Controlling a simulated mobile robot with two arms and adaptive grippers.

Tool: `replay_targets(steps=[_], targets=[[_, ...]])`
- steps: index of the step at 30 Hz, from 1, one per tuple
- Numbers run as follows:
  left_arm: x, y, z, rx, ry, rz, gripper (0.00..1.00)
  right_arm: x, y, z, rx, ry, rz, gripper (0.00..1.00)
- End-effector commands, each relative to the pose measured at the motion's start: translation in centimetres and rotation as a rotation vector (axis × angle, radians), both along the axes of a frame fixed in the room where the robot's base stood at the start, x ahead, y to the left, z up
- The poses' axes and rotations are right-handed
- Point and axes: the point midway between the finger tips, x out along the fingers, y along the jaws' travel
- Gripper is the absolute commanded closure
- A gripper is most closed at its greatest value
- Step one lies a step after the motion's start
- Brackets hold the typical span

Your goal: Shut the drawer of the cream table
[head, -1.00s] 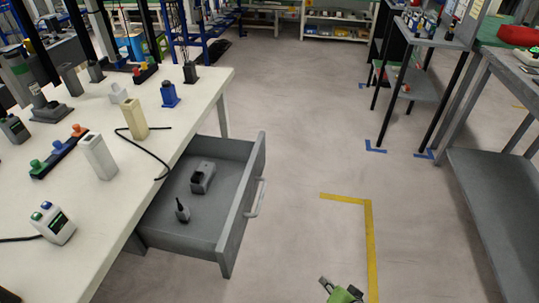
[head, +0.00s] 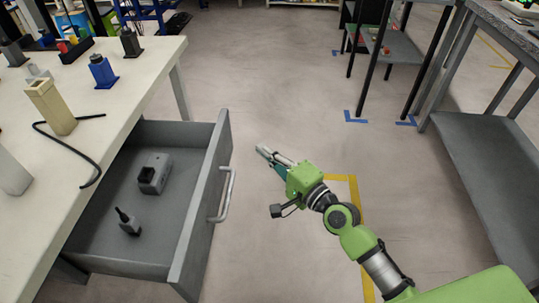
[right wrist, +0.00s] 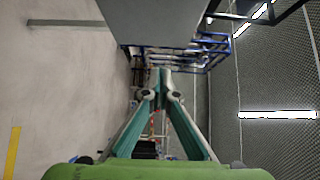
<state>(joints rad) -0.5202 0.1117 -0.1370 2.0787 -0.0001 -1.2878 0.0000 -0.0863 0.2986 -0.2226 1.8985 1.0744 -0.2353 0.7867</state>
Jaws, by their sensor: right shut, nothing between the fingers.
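The grey drawer (head: 160,262) of the cream table (head: 128,88) is pulled out to the right in the head view. Its front panel carries a pale bar handle (head: 226,196). Inside lie a grey block-like device (head: 154,174) and a small dark device with a thin tip (head: 128,222). My right gripper (head: 263,151) is shut and empty, over the floor to the right of the drawer front, apart from the handle in the picture. Its closed fingers also show in the right wrist view (right wrist: 161,76), with a grey panel at the top. My left gripper is not seen.
On the cream table stand a beige holder (head: 52,106), a blue holder (head: 102,70) and a black cable (head: 72,150). A grey shelf unit (head: 490,170) stands at the right. The floor between is clear, with yellow tape (head: 352,185).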

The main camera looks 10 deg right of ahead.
Motion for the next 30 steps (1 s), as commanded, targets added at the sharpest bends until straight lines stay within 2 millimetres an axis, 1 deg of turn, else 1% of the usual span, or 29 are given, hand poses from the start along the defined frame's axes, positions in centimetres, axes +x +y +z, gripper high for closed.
replay_targets(steps=[1, 3, 8, 9, 12, 16, 21, 30], targets=[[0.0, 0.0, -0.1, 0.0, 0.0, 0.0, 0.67, 1.1, 0.6, 0.2, 0.003, -0.003, -0.001, 1.0], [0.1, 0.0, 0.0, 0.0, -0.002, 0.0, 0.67, 2.4, 1.3, 0.2, 0.003, -0.003, 0.0, 1.0], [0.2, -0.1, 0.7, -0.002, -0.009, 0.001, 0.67, 5.2, 2.8, 0.1, 0.001, -0.003, 0.001, 1.0], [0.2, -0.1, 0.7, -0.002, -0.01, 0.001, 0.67, 5.2, 3.5, 0.1, 0.003, 0.0, 0.001, 1.0], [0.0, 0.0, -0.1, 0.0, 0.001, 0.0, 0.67, 5.5, 4.8, 0.1, 0.002, 0.001, 0.001, 1.0], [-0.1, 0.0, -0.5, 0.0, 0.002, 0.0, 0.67, 5.9, 5.8, 0.0, 0.0, 0.001, 0.0, 1.0], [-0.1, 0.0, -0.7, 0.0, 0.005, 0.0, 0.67, 6.0, 6.3, 0.0, -0.002, 0.0, 0.0, 1.0], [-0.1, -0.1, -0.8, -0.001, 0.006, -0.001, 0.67, 6.0, 6.3, -0.1, -0.002, 0.0, 0.0, 1.0]])
